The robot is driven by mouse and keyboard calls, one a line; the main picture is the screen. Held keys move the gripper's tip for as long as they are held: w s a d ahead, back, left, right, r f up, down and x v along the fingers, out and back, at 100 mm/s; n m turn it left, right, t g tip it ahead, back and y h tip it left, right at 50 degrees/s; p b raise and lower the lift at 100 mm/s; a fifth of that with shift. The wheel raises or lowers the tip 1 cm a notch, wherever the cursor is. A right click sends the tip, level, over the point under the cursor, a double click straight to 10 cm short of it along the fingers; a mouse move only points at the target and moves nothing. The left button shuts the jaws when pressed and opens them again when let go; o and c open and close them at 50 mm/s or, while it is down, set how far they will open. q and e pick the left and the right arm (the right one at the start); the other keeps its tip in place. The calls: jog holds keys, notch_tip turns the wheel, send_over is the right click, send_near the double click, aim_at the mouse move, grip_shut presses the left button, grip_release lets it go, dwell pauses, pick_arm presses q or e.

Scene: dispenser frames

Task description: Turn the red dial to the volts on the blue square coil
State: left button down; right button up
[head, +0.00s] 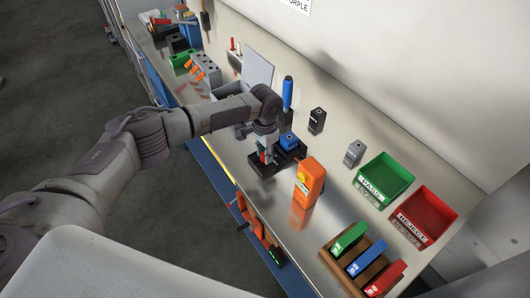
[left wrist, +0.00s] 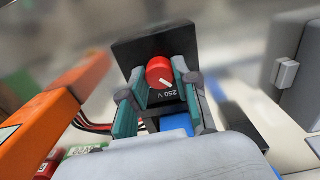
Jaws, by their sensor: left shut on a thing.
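A red dial (left wrist: 159,71) sits on a black box (left wrist: 152,45) in the left wrist view. Its white pointer mark slants down and to the right, near a printed "250 V". My left gripper (left wrist: 160,80) has its teal fingers on either side of the dial and is shut on it. A blue block (left wrist: 177,124) shows just below the label; its own marking cannot be read. In the head view my left gripper (head: 264,152) is over a black base (head: 264,170), and a blue square piece (head: 288,140) is beside it. The dial is mostly hidden there. My right gripper is out of view.
An orange box (head: 310,176) with a yellow label stands close to the right of the gripper. A green bin (head: 384,181) and a red bin (head: 424,214) are farther right. A wooden tray (head: 343,276) holds coloured blocks. A blue bottle-like tool (head: 287,92) stands behind.

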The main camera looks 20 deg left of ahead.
pick_arm(q)
jog(key=m, duration=0.4)
jog(key=shift+m, duration=1.9)
jog(key=c, duration=0.9)
grip_release()
jog(key=shift+o, duration=0.2)
notch_tip(320, 180, up, 12)
